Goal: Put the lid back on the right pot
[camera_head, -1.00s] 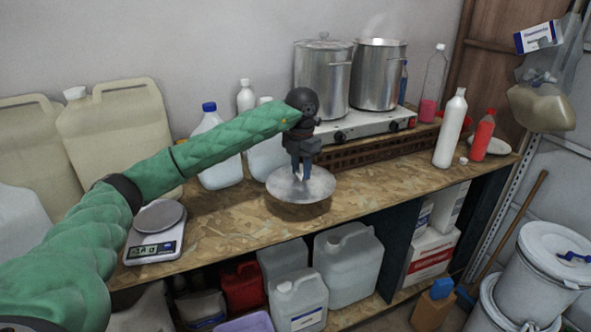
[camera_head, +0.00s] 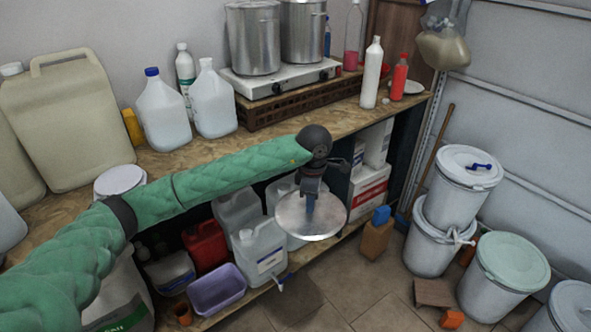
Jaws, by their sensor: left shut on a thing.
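My left gripper (camera_head: 310,203) points down and is shut on the metal lid (camera_head: 331,221), a round shiny disc held by its top. The lid hangs in the air, seen in front of the bench's lower shelf, apart from the pots. The right pot (camera_head: 303,35) is a tall steel pot at the back of the bench, beside the similar left pot (camera_head: 252,42). Both stand on a white hot plate (camera_head: 279,78). The tops of the pots are at or past the frame's upper edge, so the right pot's opening is hidden. My right gripper is not in view.
A white bottle (camera_head: 371,75) and a red bottle (camera_head: 399,78) stand right of the hot plate. Clear jugs (camera_head: 163,115) and a beige canister (camera_head: 62,125) stand left. White drums (camera_head: 464,180) stand on the floor at right. Bench space in front of the hot plate is clear.

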